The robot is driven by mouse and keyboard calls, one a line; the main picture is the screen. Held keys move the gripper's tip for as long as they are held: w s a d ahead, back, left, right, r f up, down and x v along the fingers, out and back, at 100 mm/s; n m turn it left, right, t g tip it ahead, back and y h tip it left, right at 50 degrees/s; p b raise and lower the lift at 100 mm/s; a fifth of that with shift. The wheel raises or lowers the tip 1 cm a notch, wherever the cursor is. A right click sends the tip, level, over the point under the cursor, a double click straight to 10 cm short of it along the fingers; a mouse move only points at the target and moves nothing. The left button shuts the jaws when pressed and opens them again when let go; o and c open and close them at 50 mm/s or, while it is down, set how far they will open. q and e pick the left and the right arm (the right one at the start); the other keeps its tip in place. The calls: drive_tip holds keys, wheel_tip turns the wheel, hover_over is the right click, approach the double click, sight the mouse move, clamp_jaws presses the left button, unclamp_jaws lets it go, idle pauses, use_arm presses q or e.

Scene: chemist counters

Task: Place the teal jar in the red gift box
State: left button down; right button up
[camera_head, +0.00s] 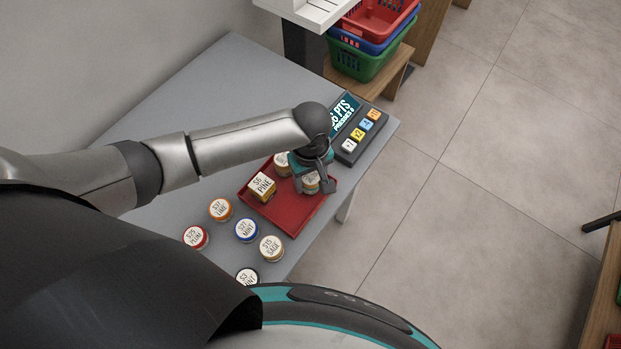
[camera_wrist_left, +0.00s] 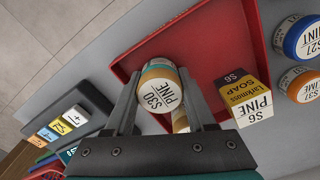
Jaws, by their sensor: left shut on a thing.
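The red gift box (camera_head: 287,220) is a shallow open red tray on the grey counter; its red floor and wall fill the middle of the left wrist view (camera_wrist_left: 215,45). My left gripper (camera_head: 315,187) points down over the box's right part, shut on a jar (camera_head: 310,178). In the left wrist view this jar (camera_wrist_left: 158,92) has a pale lid reading S30 PINE, an orange-tan rim and a teal edge. It sits between both fingers. Whether it touches the box floor cannot be told. My right gripper is not in view.
In the box are a yellow S6 PINE soap block (camera_head: 262,187) and another pale-lidded jar (camera_head: 282,162), partly hidden by my gripper. Several jars, including S27 MINT (camera_head: 246,230), stand left of the box. A keypad with a screen (camera_head: 358,130) stands behind it.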

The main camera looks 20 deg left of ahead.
sight(311, 176)
use_arm(q)
drive_tip(key=c, duration=0.5)
unclamp_jaws()
drive_tip(key=shift+f, duration=0.1)
wheel_tip(311, 176, up, 12)
drive_tip(key=p, duration=0.3)
drive_tip(key=shift+r, duration=0.2)
